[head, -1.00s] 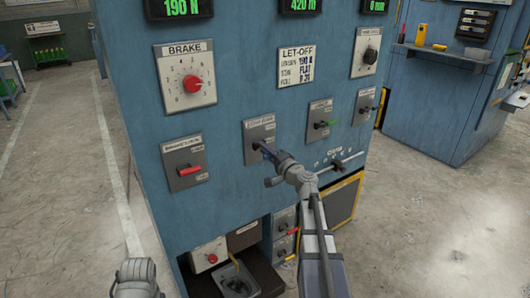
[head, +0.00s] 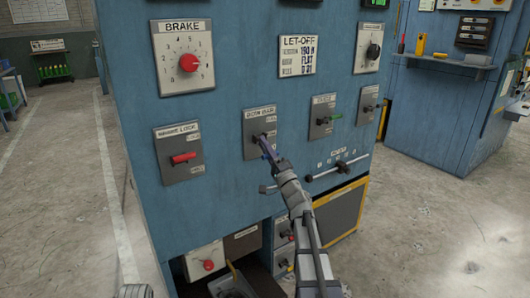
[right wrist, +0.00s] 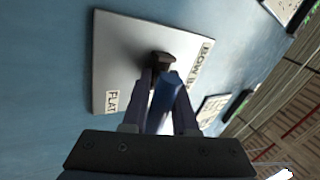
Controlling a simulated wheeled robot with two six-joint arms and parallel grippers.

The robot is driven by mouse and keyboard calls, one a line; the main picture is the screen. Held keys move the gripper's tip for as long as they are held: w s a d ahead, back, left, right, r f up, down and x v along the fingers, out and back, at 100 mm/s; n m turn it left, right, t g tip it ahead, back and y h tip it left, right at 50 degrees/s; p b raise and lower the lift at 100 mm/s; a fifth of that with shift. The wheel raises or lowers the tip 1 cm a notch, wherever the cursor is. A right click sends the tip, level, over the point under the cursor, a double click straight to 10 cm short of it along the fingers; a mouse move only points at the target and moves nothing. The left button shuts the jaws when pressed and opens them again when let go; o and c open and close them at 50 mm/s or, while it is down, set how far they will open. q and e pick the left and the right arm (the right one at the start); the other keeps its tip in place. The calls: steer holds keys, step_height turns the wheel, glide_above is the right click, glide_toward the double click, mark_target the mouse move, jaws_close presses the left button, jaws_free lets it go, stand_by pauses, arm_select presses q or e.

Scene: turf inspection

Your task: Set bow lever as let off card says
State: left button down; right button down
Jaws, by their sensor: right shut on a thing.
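The bow lever plate (head: 252,118) is a grey plate on the blue machine front. Its lever has a dark base (right wrist: 152,60) and a blue handle (right wrist: 166,88). The right wrist view shows a FLAT label (right wrist: 112,100) on the plate, which is the lower label in the head view. My right gripper (head: 268,148) is shut on the handle, with one finger on each side. The handle sticks out towards me; its exact setting is hard to tell. The let-off card (head: 298,57) reads 190 N, FLAT and a partly legible last line. My left gripper's fingers are out of view.
To the left are a red-handled lever plate (head: 181,155) and the brake dial (head: 186,63). A horizontal slider (head: 340,167) is close to my right forearm.

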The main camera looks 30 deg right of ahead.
stand_by(0.4)
steer(key=c, duration=0.9)
jaws_free()
steer(key=shift+y, duration=0.3)
steer(key=shift+o, duration=0.2)
steer(key=shift+f, duration=0.1)
steer(key=b+v, duration=0.4)
steer(key=v, duration=0.3)
steer(key=shift+s+f, duration=0.15)
steer(key=shift+s, duration=0.15)
steer(key=shift+s, duration=0.1)
